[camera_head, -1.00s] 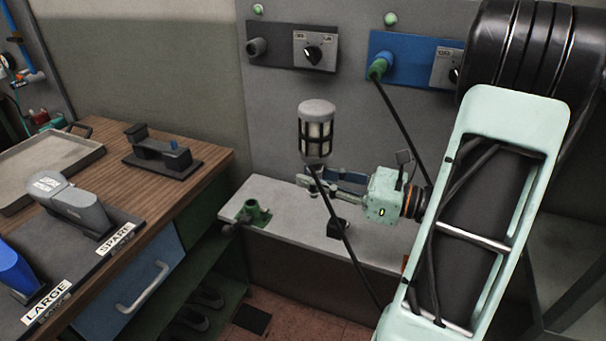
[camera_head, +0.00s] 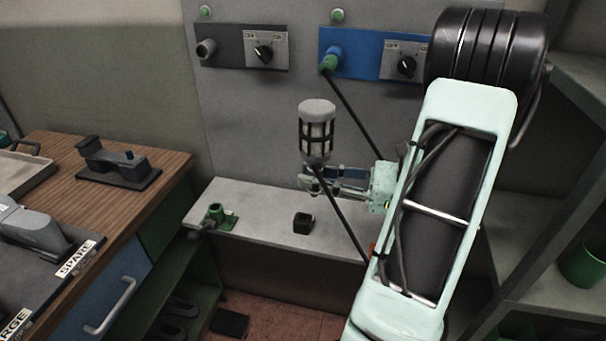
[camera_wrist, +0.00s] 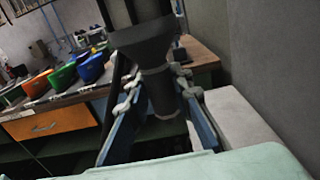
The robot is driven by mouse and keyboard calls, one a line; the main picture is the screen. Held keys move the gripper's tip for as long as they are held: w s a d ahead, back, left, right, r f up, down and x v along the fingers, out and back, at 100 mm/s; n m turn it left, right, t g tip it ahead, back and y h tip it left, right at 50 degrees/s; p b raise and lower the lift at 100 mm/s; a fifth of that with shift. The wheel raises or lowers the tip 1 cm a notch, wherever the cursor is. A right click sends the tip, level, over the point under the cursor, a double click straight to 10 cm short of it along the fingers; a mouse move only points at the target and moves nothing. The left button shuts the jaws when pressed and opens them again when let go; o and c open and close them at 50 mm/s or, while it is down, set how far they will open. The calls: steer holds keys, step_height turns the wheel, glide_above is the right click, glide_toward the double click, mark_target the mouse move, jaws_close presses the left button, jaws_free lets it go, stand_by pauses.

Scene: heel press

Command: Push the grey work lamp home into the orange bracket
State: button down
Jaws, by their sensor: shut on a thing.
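The work lamp (camera_head: 316,130) has a grey cap, a pale body in a dark cage and a dark handle. It stands upright in the air above the bench in the head view. My gripper (camera_head: 313,182) is shut on its handle, which also shows in the wrist view (camera_wrist: 160,90) between my blue fingers. A small orange-red patch (camera_head: 373,248) shows beside my arm at the bench's front; it may be part of the orange bracket, and my arm hides the rest. The lamp is apart from it, up and to the left.
A green bracket (camera_head: 218,217) and a black block (camera_head: 303,223) stand on the grey bench (camera_head: 262,222). A dark cable (camera_head: 340,213) runs down from the lamp. Another cable runs from the green plug (camera_head: 329,62) on the blue panel. Shelves (camera_head: 560,290) stand at right.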

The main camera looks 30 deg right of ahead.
steer(key=s+d+p, duration=0.2)
steer(key=s+d, duration=0.3)
steer(key=d, duration=0.3)
steer(key=s+d+p, duration=0.3)
steer(key=s+d, duration=0.2)
steer(key=d, duration=0.4)
stand_by(1.0)
